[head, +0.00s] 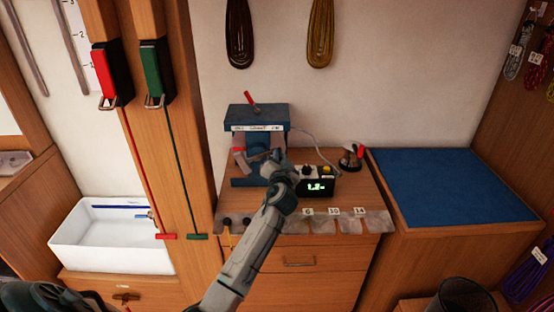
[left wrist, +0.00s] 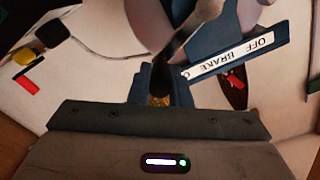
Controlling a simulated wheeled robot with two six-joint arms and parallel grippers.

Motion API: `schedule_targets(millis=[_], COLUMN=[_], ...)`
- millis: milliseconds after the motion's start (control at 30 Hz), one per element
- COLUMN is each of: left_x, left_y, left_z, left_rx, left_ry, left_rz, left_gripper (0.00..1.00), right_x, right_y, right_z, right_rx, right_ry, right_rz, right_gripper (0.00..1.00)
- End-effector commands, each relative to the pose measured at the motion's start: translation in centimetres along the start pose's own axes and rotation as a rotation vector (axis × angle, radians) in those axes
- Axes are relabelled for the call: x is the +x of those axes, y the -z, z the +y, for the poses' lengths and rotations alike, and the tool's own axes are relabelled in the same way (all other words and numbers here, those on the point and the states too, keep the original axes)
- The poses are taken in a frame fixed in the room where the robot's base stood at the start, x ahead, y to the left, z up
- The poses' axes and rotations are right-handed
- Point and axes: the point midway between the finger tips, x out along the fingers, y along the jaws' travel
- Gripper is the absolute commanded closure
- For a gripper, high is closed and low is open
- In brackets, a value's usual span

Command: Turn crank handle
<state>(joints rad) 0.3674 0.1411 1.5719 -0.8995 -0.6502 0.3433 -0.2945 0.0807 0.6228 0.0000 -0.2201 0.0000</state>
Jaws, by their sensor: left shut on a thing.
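A blue winch-like machine (head: 258,112) stands at the back left of the wooden cabinet top, with a red lever (head: 252,98) on its top and a white label strip. In the left wrist view the label (left wrist: 230,56) appears upside down and reads OFF and BRAKE. My left gripper (head: 279,158) is in front of the machine's right side, shut on the crank handle. In the left wrist view a dark handle piece (left wrist: 161,78) with a brass-coloured bit shows just beyond the gripper body. The fingertips are mostly hidden. My right gripper is out of view.
A black box with a lit display (head: 317,186) and a yellow knob stands just right of the gripper. A small metal device with a red lever (head: 352,155) is behind it. A blue mat (head: 450,185) lies clear at right. A white basin (head: 110,240) is at left.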

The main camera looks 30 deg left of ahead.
Motion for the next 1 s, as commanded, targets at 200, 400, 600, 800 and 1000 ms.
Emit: schedule_targets(millis=[200, 400, 600, 800, 1000], left_x=[-0.03, -0.03, -0.03, -0.03, -0.01], left_y=[-0.45, -0.48, -0.48, -0.47, -0.42], left_z=[0.53, 0.59, 0.58, 0.57, 0.53], left_rx=[0.060, 0.076, 0.076, 0.075, 0.075], left_ry=[-0.001, -0.002, -0.002, -0.001, -0.001], left_rz=[-0.003, -0.003, -0.003, -0.003, -0.002], left_gripper=[1.00, 1.00, 1.00, 0.61, 0.61], right_x=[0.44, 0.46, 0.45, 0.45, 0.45], right_y=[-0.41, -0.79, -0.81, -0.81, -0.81], right_z=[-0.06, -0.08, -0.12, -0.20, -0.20], right_rx=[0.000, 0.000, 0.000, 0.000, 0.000], right_ry=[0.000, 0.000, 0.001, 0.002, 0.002], right_rz=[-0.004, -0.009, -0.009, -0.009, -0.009], right_gripper=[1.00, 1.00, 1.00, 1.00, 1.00])
